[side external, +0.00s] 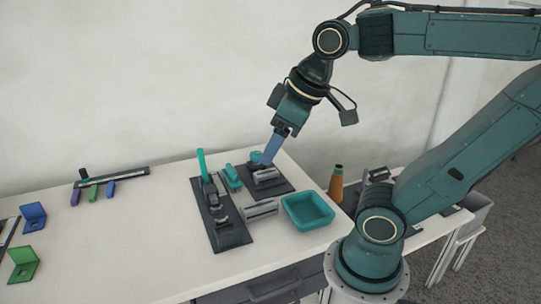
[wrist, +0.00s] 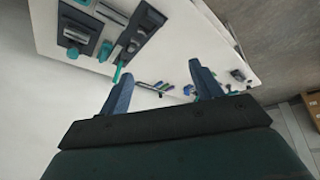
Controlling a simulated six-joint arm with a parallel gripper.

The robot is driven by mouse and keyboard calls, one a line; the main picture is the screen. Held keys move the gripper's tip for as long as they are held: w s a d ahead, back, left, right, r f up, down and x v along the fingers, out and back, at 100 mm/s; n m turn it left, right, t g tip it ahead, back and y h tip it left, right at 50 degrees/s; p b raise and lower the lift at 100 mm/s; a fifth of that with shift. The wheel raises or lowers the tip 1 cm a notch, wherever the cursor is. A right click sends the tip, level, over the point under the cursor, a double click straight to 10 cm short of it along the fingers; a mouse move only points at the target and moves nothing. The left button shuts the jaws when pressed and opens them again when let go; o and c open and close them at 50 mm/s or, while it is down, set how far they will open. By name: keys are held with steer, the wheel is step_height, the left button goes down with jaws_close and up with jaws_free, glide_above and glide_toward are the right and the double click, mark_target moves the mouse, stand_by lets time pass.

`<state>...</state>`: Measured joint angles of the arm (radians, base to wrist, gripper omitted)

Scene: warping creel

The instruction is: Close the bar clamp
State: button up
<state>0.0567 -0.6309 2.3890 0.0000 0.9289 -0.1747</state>
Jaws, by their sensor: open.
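A dark base plate (side external: 230,238) on the white table carries grey metal clamp parts and an upright teal lever (side external: 202,165). It looks like the bar clamp, with its lever standing up, and its lever also shows in the wrist view (wrist: 117,72). A smaller dark plate (side external: 283,187) behind it holds a grey block and a teal knob (side external: 257,157). My gripper (side external: 271,150) points down over the smaller plate, right of the lever. In the wrist view my gripper (wrist: 160,88) has its blue fingers wide apart with nothing held. Whether a finger touches the knob is unclear.
A teal tray (side external: 308,224) and a grey metal block (side external: 259,210) are near the front edge. A black bar (side external: 130,174) with coloured handles lies back left. Blue (side external: 33,216) and green (side external: 22,264) brackets stand far left.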

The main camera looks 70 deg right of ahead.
steer(key=w+d+r+n+g, duration=0.2)
steer(key=w+d+r+n, duration=0.15)
steer(key=w+d, duration=0.45)
steer(key=n+g, duration=0.3)
steer(key=n, duration=1)
glide_above(256, 153)
step_height(256, 153, down, 18)
steer(key=shift+r, duration=0.15)
step_height(256, 153, down, 14)
steer(key=shift+a+r, duration=0.1)
steer(key=shift+c, duration=0.5)
